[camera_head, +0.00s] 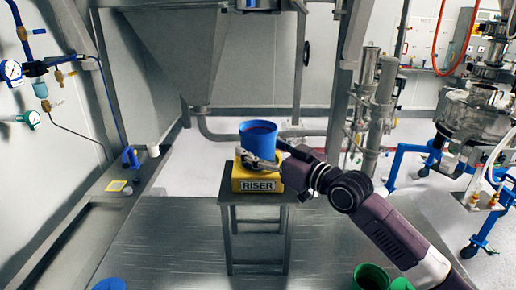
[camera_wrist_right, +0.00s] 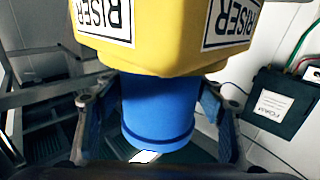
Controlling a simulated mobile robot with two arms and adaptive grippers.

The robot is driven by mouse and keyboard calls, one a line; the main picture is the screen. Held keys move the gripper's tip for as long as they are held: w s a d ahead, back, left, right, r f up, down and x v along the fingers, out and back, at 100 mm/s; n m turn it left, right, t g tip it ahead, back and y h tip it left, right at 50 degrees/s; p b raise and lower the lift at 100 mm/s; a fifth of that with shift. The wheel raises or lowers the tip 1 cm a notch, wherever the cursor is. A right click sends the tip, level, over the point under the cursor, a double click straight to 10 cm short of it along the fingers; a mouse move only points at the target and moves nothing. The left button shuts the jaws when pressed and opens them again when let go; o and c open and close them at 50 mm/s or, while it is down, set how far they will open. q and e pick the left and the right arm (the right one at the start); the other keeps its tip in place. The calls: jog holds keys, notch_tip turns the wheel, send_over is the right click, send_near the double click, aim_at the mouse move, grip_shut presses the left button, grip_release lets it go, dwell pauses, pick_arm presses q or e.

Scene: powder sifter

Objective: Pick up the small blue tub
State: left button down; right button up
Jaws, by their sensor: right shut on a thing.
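The small blue tub (camera_head: 258,139) is upright at the yellow block marked RISER (camera_head: 257,178), on a small metal stand (camera_head: 232,206). My right gripper (camera_head: 262,162) reaches in from the right and is shut on the tub's lower part. In the right wrist view, the tub (camera_wrist_right: 157,108) sits between the two fingers of my right gripper (camera_wrist_right: 155,98), with the yellow riser (camera_wrist_right: 165,45) against its end. I cannot tell whether there is a slight gap between tub and riser. My left gripper does not show.
A grey metal hopper (camera_head: 190,50) hangs behind the stand. Green containers (camera_head: 372,276) and a blue round object (camera_head: 110,284) are at the bottom edge. A bench (camera_head: 95,210) runs along the left wall. Steel pipes (camera_head: 375,115) stand behind my right arm.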

notch_tip(320, 180, up, 20)
jog(key=b, duration=0.4)
jog(key=shift+r, duration=0.15)
notch_tip(320, 180, up, 5)
jog(key=p, duration=0.4)
jog(key=shift+p, duration=0.3)
